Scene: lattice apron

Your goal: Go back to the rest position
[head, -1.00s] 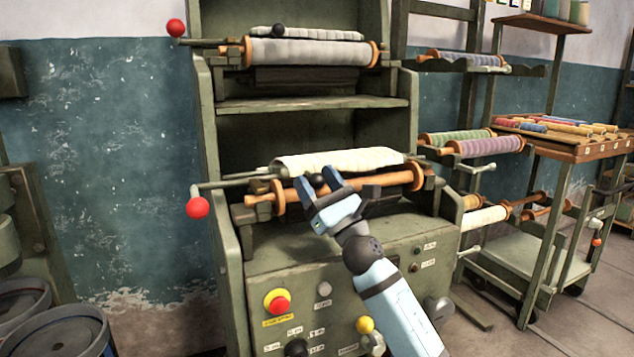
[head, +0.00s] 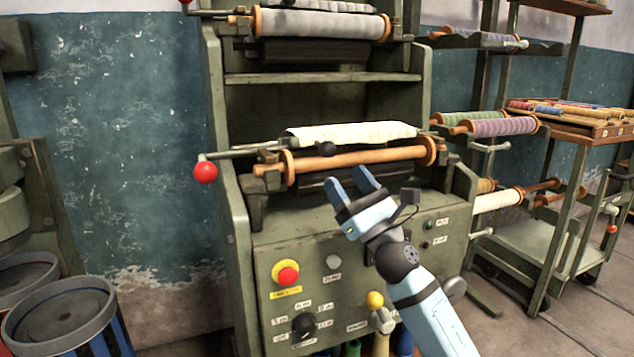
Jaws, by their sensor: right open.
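My right gripper (head: 350,180) is open and empty, its two blue fingers pointing up and to the left. It is in front of the green machine (head: 325,225), just below the wooden roller (head: 360,158) in the picture, and its fingers look clear of the roller. A cream roll of cloth (head: 350,133) lies behind and above the bare roller. My left gripper is not in view.
The machine front carries a red button (head: 287,275), a black dial (head: 304,325) and a yellow knob (head: 375,299). A red ball handle (head: 205,172) sticks out at left. A rack cart (head: 545,250) stands at right, drums (head: 62,318) at lower left.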

